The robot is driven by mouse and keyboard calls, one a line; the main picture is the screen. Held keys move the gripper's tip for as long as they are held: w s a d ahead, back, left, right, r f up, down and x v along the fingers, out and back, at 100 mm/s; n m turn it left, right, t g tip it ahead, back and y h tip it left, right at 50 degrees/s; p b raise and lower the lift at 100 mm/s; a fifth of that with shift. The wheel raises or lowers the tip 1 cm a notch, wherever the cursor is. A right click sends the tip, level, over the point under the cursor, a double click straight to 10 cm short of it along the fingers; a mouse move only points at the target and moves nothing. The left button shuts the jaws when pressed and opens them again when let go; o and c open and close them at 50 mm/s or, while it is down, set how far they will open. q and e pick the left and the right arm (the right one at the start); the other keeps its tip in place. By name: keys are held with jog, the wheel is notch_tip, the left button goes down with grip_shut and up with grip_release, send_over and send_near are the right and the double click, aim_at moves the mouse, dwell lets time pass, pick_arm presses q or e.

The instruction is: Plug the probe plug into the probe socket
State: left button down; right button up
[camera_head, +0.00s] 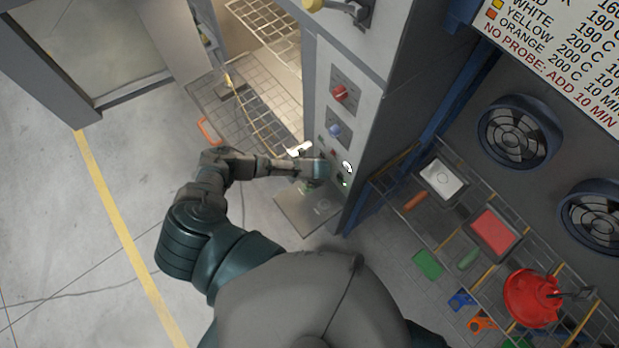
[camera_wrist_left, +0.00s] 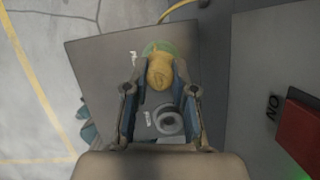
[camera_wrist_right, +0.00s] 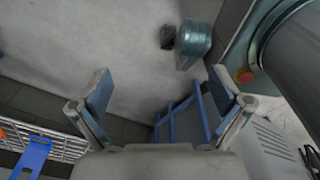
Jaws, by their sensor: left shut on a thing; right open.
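In the left wrist view my left gripper (camera_wrist_left: 158,85) is shut on the yellow probe plug (camera_wrist_left: 160,72). The plug's far end overlaps a green ring (camera_wrist_left: 158,47) on a grey plate (camera_wrist_left: 100,75); I cannot tell whether it is inside it or above it. A grey round socket (camera_wrist_left: 169,121) sits on the same plate nearer the wrist, with small white labels beside both. I cannot tell which is the probe socket. In the head view my left gripper (camera_head: 318,170) is over the plate (camera_head: 310,212), beside the oven's control panel. My right gripper (camera_wrist_right: 160,100) is open and empty.
The oven panel has a red knob (camera_head: 340,93) and a blue knob (camera_head: 334,130). The open oven with wire racks (camera_head: 262,30) is to the left. A yellow cable (camera_wrist_left: 176,8) passes behind the plate.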

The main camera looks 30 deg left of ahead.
pick_arm(q)
jog(key=shift+f, duration=0.15)
jog(key=shift+d+f, duration=0.15)
jog(key=shift+d, duration=0.1)
jog(key=shift+d+f+b, duration=0.1)
jog(key=shift+f+b, duration=0.15)
jog(key=shift+b, duration=0.05)
jog(key=shift+a+f, duration=0.2)
jog(key=shift+f, duration=0.05)
jog(key=shift+s+d+f+b, duration=0.1)
jog(key=shift+f+b, duration=0.25)
pick_arm(e)
jog(key=shift+a+f, duration=0.5)
jog(key=shift+f, duration=0.25)
pick_arm(q)
jog(key=shift+f, duration=0.2)
pick_arm(e)
jog(key=shift+s+f, duration=0.1)
